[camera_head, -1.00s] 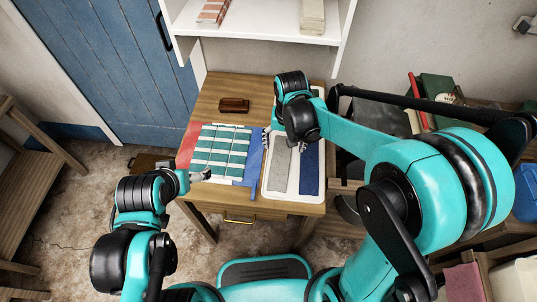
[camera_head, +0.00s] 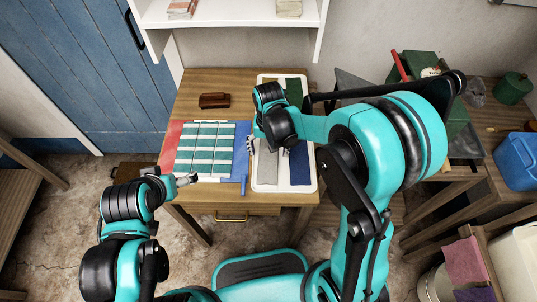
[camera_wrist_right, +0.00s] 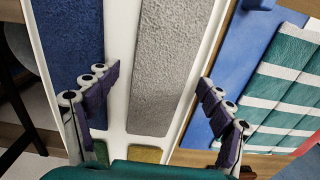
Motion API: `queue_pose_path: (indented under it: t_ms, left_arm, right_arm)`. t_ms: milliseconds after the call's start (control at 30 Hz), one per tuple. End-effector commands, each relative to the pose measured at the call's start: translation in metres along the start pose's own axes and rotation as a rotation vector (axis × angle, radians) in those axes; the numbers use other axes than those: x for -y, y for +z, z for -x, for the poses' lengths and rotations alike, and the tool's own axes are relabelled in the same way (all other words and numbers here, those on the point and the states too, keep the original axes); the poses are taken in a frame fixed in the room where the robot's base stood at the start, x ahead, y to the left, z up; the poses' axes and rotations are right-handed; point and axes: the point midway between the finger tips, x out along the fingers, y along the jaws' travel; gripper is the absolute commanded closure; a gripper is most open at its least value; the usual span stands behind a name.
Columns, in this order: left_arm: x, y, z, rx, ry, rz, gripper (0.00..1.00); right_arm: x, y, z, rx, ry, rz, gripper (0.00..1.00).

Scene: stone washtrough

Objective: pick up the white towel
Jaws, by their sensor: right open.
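No plainly white plain towel shows; the lightest is a pale grey folded towel (camera_head: 267,167) in the near left compartment of the white tray (camera_head: 257,189) on the wooden table. In the right wrist view the grey towel (camera_wrist_right: 170,60) lies flat between my fingers. My right gripper (camera_head: 268,148) is open and empty over the tray, covering part of the grey towel; the height gap is hard to judge. My left gripper (camera_head: 187,179) is near the table's front left edge, holding nothing visible; its jaw opening is unclear.
A dark blue towel (camera_head: 300,166) lies beside the grey one, and a green cloth (camera_head: 294,91) lies at the tray's back right. A green-and-white striped cloth (camera_head: 205,148) on a blue and red mat lies left. A brown brush-like block (camera_head: 214,100) sits behind it.

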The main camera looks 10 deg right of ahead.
Motion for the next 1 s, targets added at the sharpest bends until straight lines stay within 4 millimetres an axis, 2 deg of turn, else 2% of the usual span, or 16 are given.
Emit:
queue_pose_path:
  t_ms: [33, 267, 533, 667, 767, 900, 1000]
  left_arm:
    - [0.000, 0.000, 0.000, 0.000, 0.000, 0.000, 0.10]
    - [0.000, 0.000, 0.000, 0.000, 0.000, 0.000, 0.10]
    - [0.000, 0.000, 0.001, 0.000, 0.000, 0.000, 0.10]
    - [0.000, -0.003, 0.004, 0.000, 0.000, 0.000, 0.10]
    - [0.000, -0.006, 0.009, 0.000, 0.000, 0.000, 0.10]
    - [0.000, -0.015, 0.021, 0.000, 0.000, 0.000, 0.10]
    - [0.000, -0.019, 0.027, 0.000, 0.000, 0.000, 0.10]
  right_arm:
    - [0.000, 0.000, 0.001, 0.000, 0.000, 0.000, 0.24]
    - [0.000, 0.000, 0.001, 0.000, 0.000, 0.000, 0.85]
    - [0.000, 0.000, 0.001, 0.000, 0.000, 0.000, 0.85]
    - [0.000, 0.000, 0.008, 0.000, 0.000, 0.000, 0.85]
    - [0.000, 0.001, 0.019, 0.000, 0.000, 0.000, 0.85]
    - [0.000, 0.000, 0.045, 0.000, 0.000, 0.000, 0.85]
    - [-0.022, 0.000, 0.058, 0.000, 0.000, -0.006, 0.85]
